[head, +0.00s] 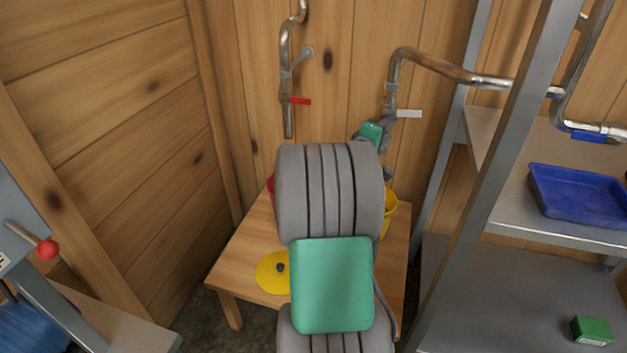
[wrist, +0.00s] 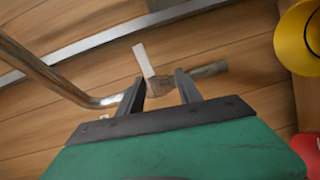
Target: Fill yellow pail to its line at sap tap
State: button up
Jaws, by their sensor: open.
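The yellow pail (head: 389,212) stands on the small wooden table (head: 240,250), partly hidden behind my arm. It also shows at the upper right of the wrist view (wrist: 296,40). A bent metal pipe above it ends in a tap with a white lever handle (head: 408,113). In the wrist view the white handle (wrist: 145,60) sticks up just beyond my fingertips. My gripper (wrist: 158,86) is open, its two fingers on either side of the tap body; I cannot tell if they touch it. The line and the pail's contents are not visible.
A red pail (head: 270,185) stands behind my arm, under a pipe with a red handle (head: 300,101). A yellow disc (head: 272,272) lies on the table. A metal shelf (head: 500,250) at right holds a blue tray (head: 580,198) and a green box (head: 591,331).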

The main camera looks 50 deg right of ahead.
jog(key=w+a+f+t+y+b, duration=0.1)
jog(key=w+a+f+y, duration=0.2)
jog(key=a, duration=0.6)
jog(key=w+a+f+m+t+y+b, duration=0.1)
jog(key=w+a+f+t+y+b, duration=0.1)
jog(key=w+a+f, duration=0.5)
jog(key=shift+a+f+m+y, duration=0.3)
jog(key=shift+a+f+y, duration=0.45)
jog(key=shift+a, duration=0.3)
jog(key=shift+c, duration=0.3)
